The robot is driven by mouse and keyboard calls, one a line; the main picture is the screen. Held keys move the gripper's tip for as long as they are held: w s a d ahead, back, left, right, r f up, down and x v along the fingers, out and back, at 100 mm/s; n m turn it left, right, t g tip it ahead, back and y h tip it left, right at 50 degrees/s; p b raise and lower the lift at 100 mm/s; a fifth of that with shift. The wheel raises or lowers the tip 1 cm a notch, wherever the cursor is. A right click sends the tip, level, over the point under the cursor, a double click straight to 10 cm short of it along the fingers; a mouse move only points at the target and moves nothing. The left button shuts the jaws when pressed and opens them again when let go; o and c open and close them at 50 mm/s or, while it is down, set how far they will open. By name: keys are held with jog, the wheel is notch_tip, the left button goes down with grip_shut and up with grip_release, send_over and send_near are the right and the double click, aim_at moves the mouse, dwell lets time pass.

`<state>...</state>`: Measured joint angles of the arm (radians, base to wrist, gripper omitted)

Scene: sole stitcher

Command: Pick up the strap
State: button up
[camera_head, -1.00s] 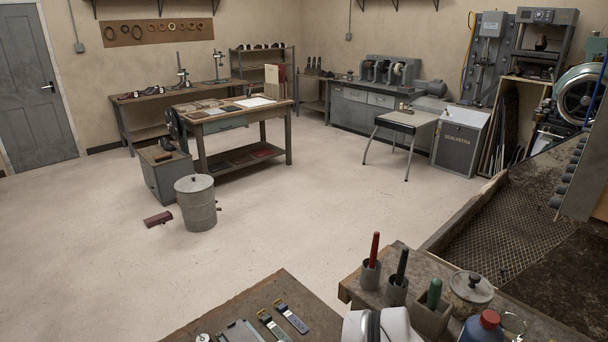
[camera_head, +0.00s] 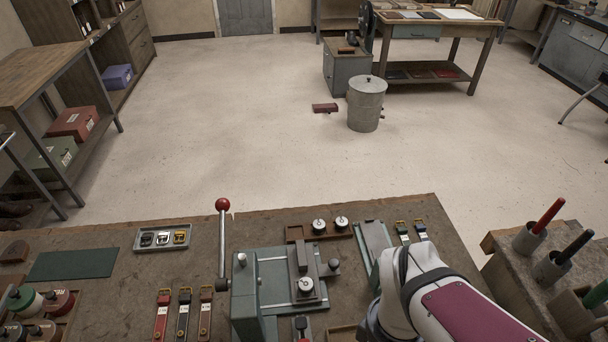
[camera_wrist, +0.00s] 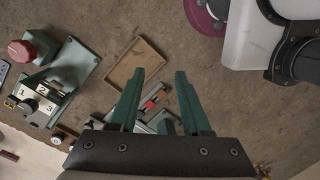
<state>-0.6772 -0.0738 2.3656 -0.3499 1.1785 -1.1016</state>
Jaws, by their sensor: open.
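A red strap (camera_head: 162,315), a dark strap (camera_head: 183,315) and a brown strap (camera_head: 206,313), each with a pale tag, lie side by side on the bench at bottom centre-left. My gripper (camera_wrist: 160,74) shows in the wrist view with two green fingers apart and nothing gripped. A small red and grey item (camera_wrist: 154,102) shows between the fingers, partly hidden; I cannot tell what it is.
A green press (camera_head: 262,290) with a red-knobbed lever (camera_head: 222,205) stands mid-bench. A buckle tray (camera_head: 162,238), a green mat (camera_head: 72,265) and thread spools (camera_head: 60,300) are to its left. An empty wooden tray (camera_wrist: 133,74) shows in the wrist view. Tool cups (camera_head: 552,268) stand right.

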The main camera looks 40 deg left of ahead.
jog(key=s+a+f+n+t+h, duration=0.1)
jog(key=s+a+f+n, duration=0.4)
jog(key=n, duration=0.6)
jog(key=s+a+f+n+t+h, duration=0.1)
jog(key=s+a+f+n, duration=0.15)
jog(key=a+n, duration=0.65)
jog(key=n+t+y, duration=0.2)
jog(key=n+y, duration=0.4)
jog(key=n, duration=0.2)
send_near(205, 295)
jog(key=shift+y, duration=0.3)
jog(key=x, duration=0.8)
jog(key=shift+d+f, duration=0.2)
jog(key=shift+d, duration=0.1)
grip_shut()
